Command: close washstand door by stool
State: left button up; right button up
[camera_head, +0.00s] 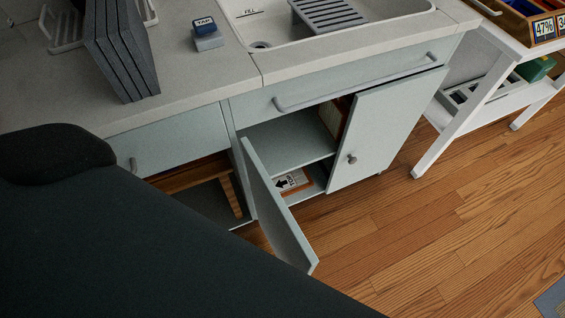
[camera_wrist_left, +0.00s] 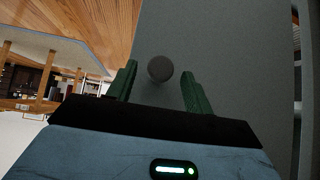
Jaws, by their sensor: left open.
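The washstand (camera_head: 240,110) is pale blue-green under a light grey counter. Its left door (camera_head: 276,205), beside the bay with wooden parts, stands wide open and is seen nearly edge-on. Its right door (camera_head: 385,130) has a round knob (camera_head: 351,159) and also appears ajar. In the left wrist view, my left gripper (camera_wrist_left: 160,85) is open, its green fingers facing a grey panel (camera_wrist_left: 220,40). A round dark knob (camera_wrist_left: 160,68) on that panel lies between or just beyond the fingertips; contact cannot be told. My left gripper is hidden in the head view, and my right gripper is not seen.
Wooden parts (camera_head: 205,180), possibly the stool, show in the left bay. A white trolley (camera_head: 460,130) stands at the right. Wooden floor (camera_head: 440,230) is clear before the doors. A large dark shape hides the lower left. A labelled item (camera_head: 292,181) lies inside the cabinet.

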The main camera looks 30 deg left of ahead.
pick_arm(q)
jog(key=shift+w+d+f, duration=0.2)
jog(key=shift+w+f, duration=0.1)
jog(key=shift+f, duration=0.1)
grip_shut()
dwell(0.4)
